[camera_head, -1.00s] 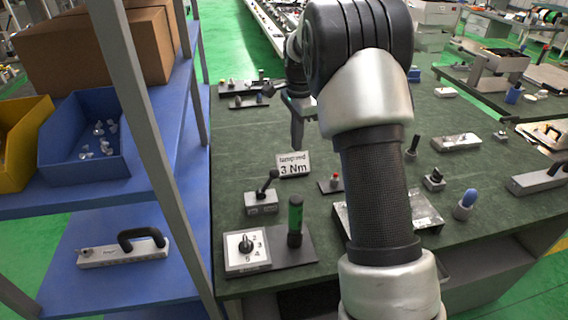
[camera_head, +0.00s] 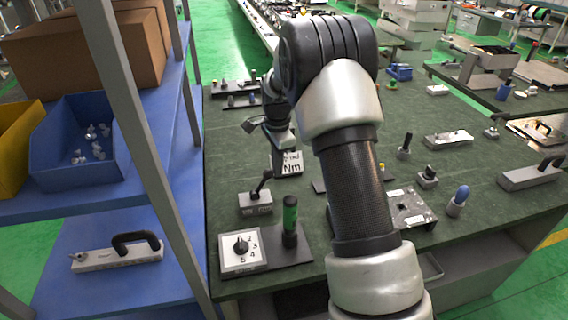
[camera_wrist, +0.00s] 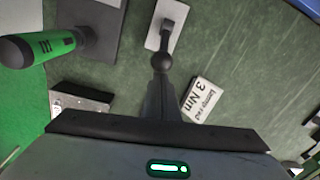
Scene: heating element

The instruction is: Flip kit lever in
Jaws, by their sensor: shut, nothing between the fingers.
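A lever with a black ball knob (camera_head: 265,176) stands on a small grey base (camera_head: 255,202) near the left front of the green table, leaning to the right. In the wrist view its ball knob (camera_wrist: 162,62) sits just beyond my fingertips, and its pale base (camera_wrist: 167,22) lies at the top. My gripper (camera_wrist: 161,90) is shut and empty, pointing at the knob; I cannot tell if it touches. In the head view my gripper (camera_head: 276,168) is just behind the knob, in front of the torque sign.
A white "3 Nm" sign (camera_head: 291,162) stands close behind the lever. A green-handled tool (camera_head: 290,214) stands upright to its front right, beside a numbered dial (camera_head: 241,248). A blue shelf (camera_head: 180,220) borders the table on the left. My arm hides part of the table.

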